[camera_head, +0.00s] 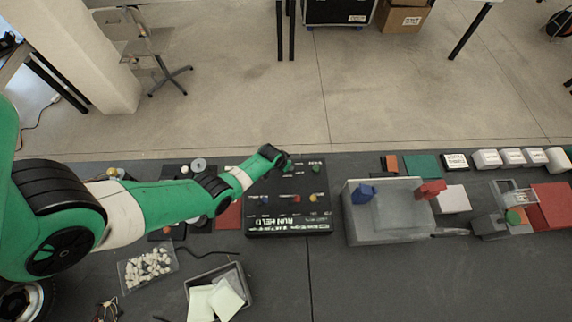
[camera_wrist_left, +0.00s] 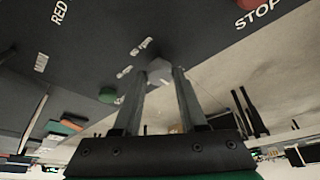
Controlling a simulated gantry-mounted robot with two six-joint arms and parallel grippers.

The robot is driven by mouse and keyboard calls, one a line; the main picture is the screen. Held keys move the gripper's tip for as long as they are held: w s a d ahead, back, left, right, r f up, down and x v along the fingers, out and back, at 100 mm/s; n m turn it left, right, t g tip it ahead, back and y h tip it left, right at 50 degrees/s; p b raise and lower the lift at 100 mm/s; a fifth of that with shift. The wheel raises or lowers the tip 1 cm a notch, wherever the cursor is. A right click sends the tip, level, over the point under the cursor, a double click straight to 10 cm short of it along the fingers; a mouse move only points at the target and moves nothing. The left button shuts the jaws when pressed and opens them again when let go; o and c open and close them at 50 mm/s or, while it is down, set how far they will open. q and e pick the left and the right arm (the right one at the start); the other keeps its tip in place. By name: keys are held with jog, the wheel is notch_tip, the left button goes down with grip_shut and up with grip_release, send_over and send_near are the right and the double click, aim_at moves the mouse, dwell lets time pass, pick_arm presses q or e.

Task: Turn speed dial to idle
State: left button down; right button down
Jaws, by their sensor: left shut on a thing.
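A black control panel (camera_head: 290,218) lies on the dark bench, with "RUN HELD" in white letters near its front edge. My left gripper (camera_head: 284,164) is over the panel's far edge. In the left wrist view my left gripper's (camera_wrist_left: 159,74) two fingers are shut on a small grey knob, the speed dial (camera_wrist_left: 157,66), one finger on each side. In the head view my gripper hides the dial. My right gripper is not in view.
A green button (camera_wrist_left: 107,95) and a red stop button (camera_wrist_left: 247,4) are on the panel near the dial. Blue (camera_head: 264,200) and orange (camera_head: 313,198) controls stand nearer the front. A grey fixture (camera_head: 375,222) is right of the panel. A grey bin (camera_head: 240,274) stands in front.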

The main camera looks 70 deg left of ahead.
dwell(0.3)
pick_arm(q)
jog(key=shift+c, duration=2.2)
grip_release()
jog(key=p+v, duration=0.9)
jog(key=v, duration=0.2)
jog(key=shift+r+p, duration=0.3)
jog(key=shift+s+d, duration=0.1)
